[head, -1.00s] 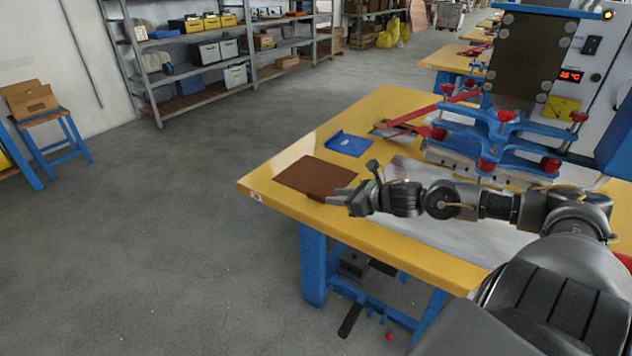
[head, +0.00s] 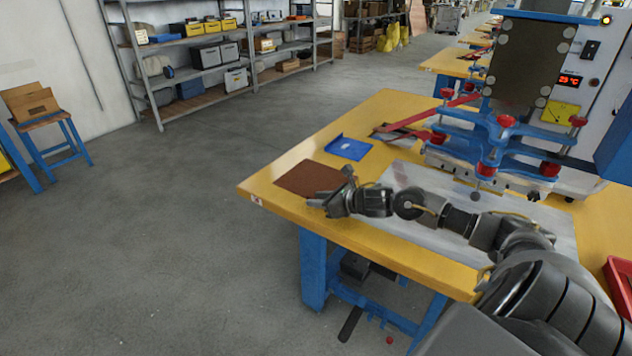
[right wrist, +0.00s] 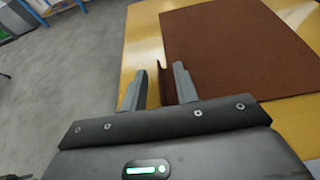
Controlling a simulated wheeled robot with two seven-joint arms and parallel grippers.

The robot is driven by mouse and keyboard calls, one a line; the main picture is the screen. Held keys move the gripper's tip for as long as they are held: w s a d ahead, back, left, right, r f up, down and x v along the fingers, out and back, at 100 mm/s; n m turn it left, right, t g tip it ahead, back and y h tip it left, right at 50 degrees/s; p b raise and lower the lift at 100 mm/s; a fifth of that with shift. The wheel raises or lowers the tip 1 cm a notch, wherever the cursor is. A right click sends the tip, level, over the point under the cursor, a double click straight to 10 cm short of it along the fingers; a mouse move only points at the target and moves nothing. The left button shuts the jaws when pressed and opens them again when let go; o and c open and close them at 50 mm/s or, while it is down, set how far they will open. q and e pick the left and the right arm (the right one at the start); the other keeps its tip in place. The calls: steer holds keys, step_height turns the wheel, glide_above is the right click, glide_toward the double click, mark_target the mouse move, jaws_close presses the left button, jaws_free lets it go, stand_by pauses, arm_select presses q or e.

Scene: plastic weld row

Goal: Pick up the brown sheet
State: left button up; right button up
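The brown sheet (head: 308,177) lies on the near left corner of the yellow table. It also shows in the right wrist view (right wrist: 235,50), where a narrow brown strip at its edge reaches between my fingers. My right gripper (head: 318,203) is at the sheet's near edge, low over the table. In the right wrist view its two fingers (right wrist: 158,84) are apart, one on each side of the strip, with gaps visible. I cannot tell whether either finger touches it. My left gripper is not in view.
The yellow table (head: 405,258) also holds a blue tray-like piece (head: 348,148), a metal plate (head: 420,180) and red-handled tools (head: 410,128). A blue clamp machine (head: 490,140) stands at the back right. A red bin (head: 619,280) is at the right edge.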

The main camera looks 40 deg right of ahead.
steer(key=shift+w+a+f, duration=0.1)
steer(key=shift+w, duration=0.2)
jaws_close()
